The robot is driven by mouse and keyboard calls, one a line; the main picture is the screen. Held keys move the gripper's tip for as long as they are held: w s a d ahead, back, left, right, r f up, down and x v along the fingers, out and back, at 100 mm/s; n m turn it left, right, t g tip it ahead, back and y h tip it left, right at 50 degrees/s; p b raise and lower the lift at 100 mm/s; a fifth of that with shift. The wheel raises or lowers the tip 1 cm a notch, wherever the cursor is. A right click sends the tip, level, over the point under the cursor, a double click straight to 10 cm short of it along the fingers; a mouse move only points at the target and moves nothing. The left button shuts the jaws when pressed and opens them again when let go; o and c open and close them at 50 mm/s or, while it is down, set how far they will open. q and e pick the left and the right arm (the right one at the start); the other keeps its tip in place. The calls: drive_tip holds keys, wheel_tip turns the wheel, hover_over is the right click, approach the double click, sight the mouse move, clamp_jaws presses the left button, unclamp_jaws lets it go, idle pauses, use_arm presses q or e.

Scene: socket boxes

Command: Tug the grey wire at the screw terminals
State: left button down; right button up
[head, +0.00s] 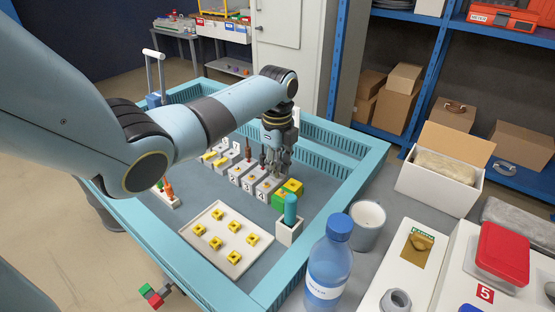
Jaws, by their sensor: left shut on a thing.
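My left gripper (277,158) is over the right end of a row of grey socket boxes (247,180) with numbered tops, in the blue-rimmed tray (340,200). It points down, its fingers closed at the rear right box. The grey wire and the screw terminals are too small and too covered by the fingers to make out; what is in the jaws seems to be the wire. Small brown and red upright pieces stand behind the boxes. My right gripper does not show.
Close to the gripper stand a green and yellow block (288,193) and a white holder (289,232) with a teal handle. A white plate (228,258) bears several yellow pieces. A blue bottle (329,262) and a white cup (367,226) stand outside the tray at right.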

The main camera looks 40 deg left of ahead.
use_arm(q)
drive_tip(key=shift+r+p, duration=0.1)
drive_tip(key=shift+p, duration=0.2)
idle(0.6)
drive_tip(key=shift+f, duration=0.3)
idle(0.4)
drive_tip(key=c, duration=0.9)
unclamp_jaws()
wheel_tip(320, 180, up, 8)
drive_tip(key=p, duration=0.8)
drive_tip(key=shift+f, duration=0.2)
